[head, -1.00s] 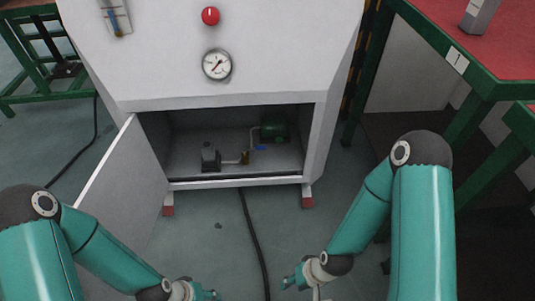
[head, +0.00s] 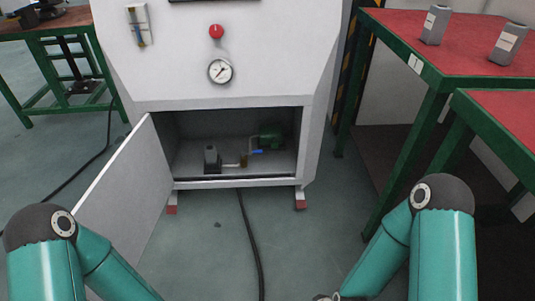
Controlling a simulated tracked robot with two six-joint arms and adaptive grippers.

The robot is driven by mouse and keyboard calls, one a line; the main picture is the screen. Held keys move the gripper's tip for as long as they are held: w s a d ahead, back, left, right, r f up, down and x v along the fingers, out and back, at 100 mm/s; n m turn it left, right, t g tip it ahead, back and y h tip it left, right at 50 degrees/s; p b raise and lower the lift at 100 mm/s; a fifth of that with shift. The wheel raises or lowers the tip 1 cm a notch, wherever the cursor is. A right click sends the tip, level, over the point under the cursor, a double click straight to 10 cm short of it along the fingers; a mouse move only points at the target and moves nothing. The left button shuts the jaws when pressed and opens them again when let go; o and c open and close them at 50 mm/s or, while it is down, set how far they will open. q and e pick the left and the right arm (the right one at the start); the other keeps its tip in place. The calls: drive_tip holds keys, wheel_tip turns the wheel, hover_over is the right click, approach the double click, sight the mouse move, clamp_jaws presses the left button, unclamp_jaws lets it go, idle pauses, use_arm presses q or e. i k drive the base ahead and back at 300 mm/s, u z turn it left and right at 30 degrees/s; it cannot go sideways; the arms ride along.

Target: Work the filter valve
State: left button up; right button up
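The gas generator (head: 270,88) is a grey-white cabinet in the middle of the head view. Its lower compartment is open, with the door (head: 128,205) swung out to the left. Inside are a dark grey block-shaped part (head: 211,159), a thin pipe, a small brass-coloured fitting (head: 244,161), a small blue handle (head: 257,152) and a green rounded part (head: 271,136). Which of these is the filter valve I cannot tell for sure; the blue handle looks like a valve lever. Both my arms reach in from the bottom corners, but both grippers are below the picture edge.
A red knob (head: 216,32) and a round gauge (head: 220,71) are on the cabinet front. Red-topped green tables (head: 455,62) stand at the right, with two grey blocks on the far one. A black cable (head: 252,245) runs across the floor. The open door limits room at the left.

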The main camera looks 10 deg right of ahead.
sight(253, 152)
drive_tip(key=z, duration=0.1)
drive_tip(key=i, duration=1)
